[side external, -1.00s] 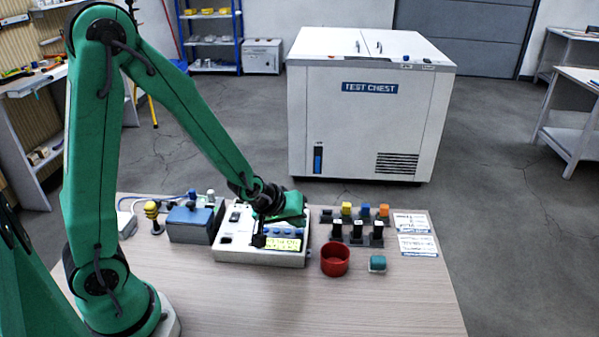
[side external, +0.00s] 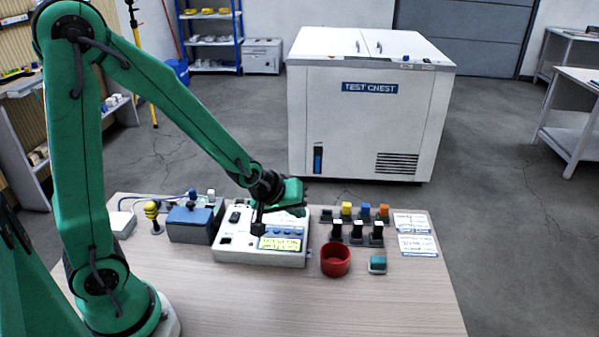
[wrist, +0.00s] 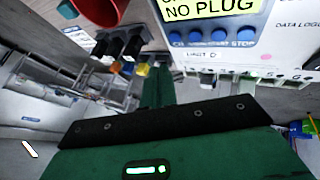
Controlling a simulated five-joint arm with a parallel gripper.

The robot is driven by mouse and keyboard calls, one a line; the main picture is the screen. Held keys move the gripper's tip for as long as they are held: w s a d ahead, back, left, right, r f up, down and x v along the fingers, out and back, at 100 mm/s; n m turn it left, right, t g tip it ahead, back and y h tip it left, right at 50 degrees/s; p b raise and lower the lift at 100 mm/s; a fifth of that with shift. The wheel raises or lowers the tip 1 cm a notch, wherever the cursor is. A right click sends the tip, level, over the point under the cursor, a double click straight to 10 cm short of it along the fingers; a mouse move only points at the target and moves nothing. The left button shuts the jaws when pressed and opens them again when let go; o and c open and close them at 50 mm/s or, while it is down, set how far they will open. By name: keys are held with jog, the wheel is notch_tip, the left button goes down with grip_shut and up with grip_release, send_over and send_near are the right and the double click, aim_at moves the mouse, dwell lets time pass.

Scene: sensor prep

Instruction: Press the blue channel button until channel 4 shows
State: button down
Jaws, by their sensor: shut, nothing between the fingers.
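The white data logger (side external: 233,241) stands on the table. Its lit yellow display (side external: 281,243) reads "NO PLUG" on the lower line in the wrist view (wrist: 212,10); the upper line is cut off there and too small to read surely from the side. A row of blue buttons runs along the display; the one at the row's left end in the wrist view is labelled CH, the channel button (wrist: 175,38). My gripper (side external: 258,229) is shut and empty, with its dark tip over the logger, near the display's left end. I cannot tell whether it touches anything.
A red cup (side external: 335,260) and a small teal block (side external: 377,264) stand right of the logger. Several black plugs (side external: 356,231) and coloured-top pieces stand behind them, beside paper labels (side external: 411,222). A blue-grey box (side external: 190,224) stands left. The table front is clear.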

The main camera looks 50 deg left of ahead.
jog(key=shift+r, duration=1.15)
jog(key=s+r+m+g, duration=0.1)
jog(key=s+r+m, duration=0.3)
jog(key=s, duration=0.5)
jog(key=s+r+m, duration=0.4)
jog(key=s+r, duration=0.4)
jog(key=r, duration=0.1)
jog(key=shift+s+a+r+g, duration=0.25)
jog(key=shift+s+a+g, duration=0.1)
jog(key=shift+s+g, duration=0.05)
jog(key=shift+w, duration=0.1)
dwell(1.4)
